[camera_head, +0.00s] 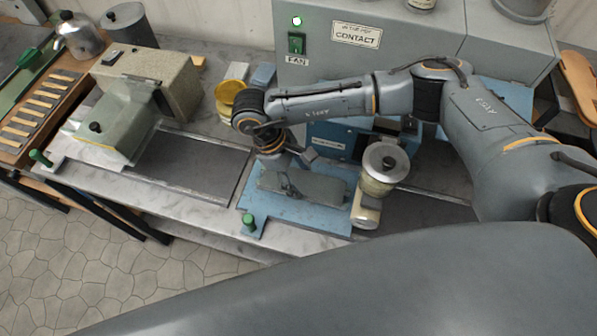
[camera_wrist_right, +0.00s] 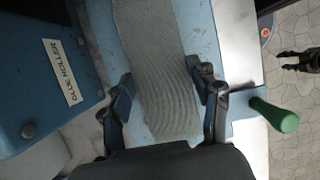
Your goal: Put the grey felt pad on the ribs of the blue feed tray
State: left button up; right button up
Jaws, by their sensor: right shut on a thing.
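The grey felt pad (camera_head: 318,188) is a long flat strip, lying lengthwise over the blue feed tray (camera_head: 300,217). In the right wrist view the pad (camera_wrist_right: 158,65) shows a wavy surface, with the blue tray (camera_wrist_right: 202,35) along both sides. My right gripper (camera_head: 290,188) comes down on it from above; in the wrist view its two fingers (camera_wrist_right: 165,92) are shut across the pad's long edges. I cannot tell whether the pad touches the tray. The tray's ribs are not visible. A dark claw-like shape at the wrist view's right edge may be my left gripper (camera_wrist_right: 300,60).
The blue glue roller machine (camera_wrist_right: 55,75) stands close beside the tray. A lidded metal pot (camera_head: 385,163) is at the tray's right end. A green knob (camera_head: 249,222) stands on the tray's front left corner. The dark plate (camera_head: 195,165) to the left is clear.

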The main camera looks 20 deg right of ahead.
jog(key=shift+f+b, duration=0.2)
jog(key=shift+b, duration=0.15)
jog(key=o, duration=1)
jog(key=shift+r, duration=0.1)
jog(key=shift+r+p, duration=0.25)
jog(key=shift+p, duration=0.15)
jog(key=shift+b+v, duration=3.05)
jog(key=shift+v, duration=2.85)
jog(key=shift+f, duration=0.1)
